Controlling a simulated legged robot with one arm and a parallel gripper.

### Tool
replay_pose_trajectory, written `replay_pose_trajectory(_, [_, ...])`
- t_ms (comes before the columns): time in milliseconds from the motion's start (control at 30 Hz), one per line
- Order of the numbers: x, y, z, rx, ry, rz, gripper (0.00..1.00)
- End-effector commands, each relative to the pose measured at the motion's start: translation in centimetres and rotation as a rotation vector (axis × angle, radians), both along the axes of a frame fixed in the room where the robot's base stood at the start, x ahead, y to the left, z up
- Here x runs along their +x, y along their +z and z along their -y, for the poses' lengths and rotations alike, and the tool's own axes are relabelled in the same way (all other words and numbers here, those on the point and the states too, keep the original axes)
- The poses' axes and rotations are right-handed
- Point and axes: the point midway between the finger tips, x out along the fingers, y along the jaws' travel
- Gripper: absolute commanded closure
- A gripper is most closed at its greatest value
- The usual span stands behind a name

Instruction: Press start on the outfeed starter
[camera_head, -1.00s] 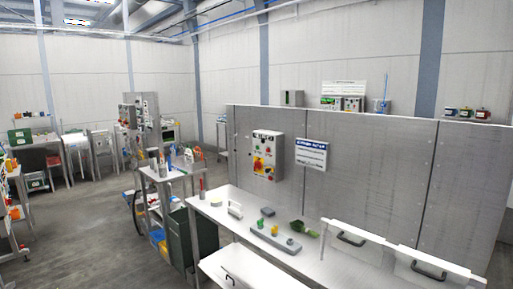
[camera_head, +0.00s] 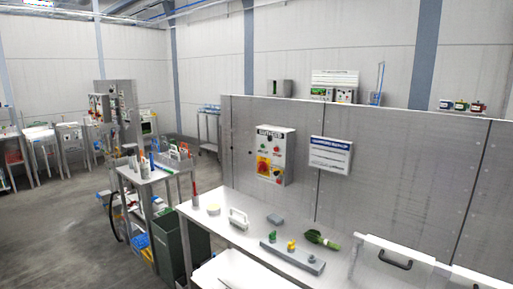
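A grey starter box (camera_head: 271,154) is mounted on the metal partition above the bench in the head view. Its title lettering is too small to read with certainty. My gripper is not in view.
A white sign (camera_head: 331,155) hangs right of the box. A dark green bin (camera_head: 182,245) stands left. Open floor (camera_head: 60,225) lies further left.

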Motion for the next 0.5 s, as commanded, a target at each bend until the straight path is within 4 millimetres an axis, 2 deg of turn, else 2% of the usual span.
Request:
replay_pose_trajectory(167, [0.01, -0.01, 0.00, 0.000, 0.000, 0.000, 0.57])
replay_pose_trajectory(500, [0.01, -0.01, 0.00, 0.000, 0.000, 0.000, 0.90])
